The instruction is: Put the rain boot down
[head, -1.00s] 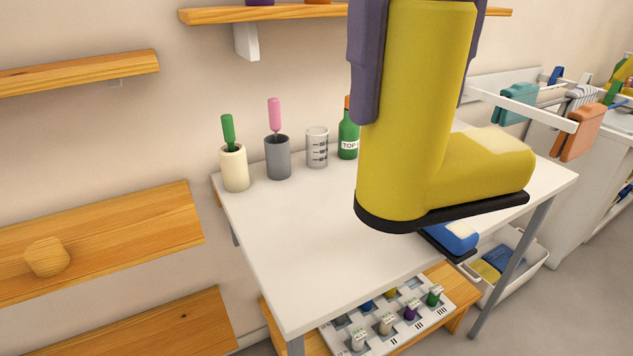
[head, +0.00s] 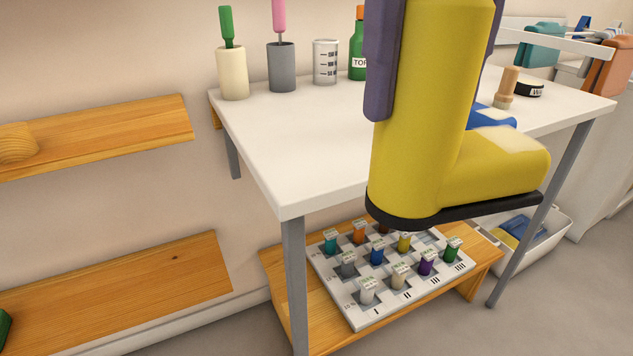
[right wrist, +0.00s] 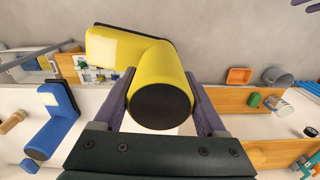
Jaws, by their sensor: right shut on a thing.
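A yellow rain boot (head: 420,120) with a black sole hangs upright in the head view, its toe to the right. My right gripper (head: 432,60) is shut on the upper shaft, one purple finger on each side. In the right wrist view the boot (right wrist: 172,72) sits between the two fingers of the right gripper (right wrist: 160,100), its dark round top facing the camera. The boot appears in front of the white table (head: 290,150), and its sole shows below the tabletop edge, over the low wooden shelf.
A blue boot (right wrist: 55,120) is on the table. A bottle rack (head: 362,318) with several small bottles occupies the low wooden shelf (head: 325,325). Cups and a green bottle (head: 357,65) line the table's back. A white bin (head: 540,245) stands at right.

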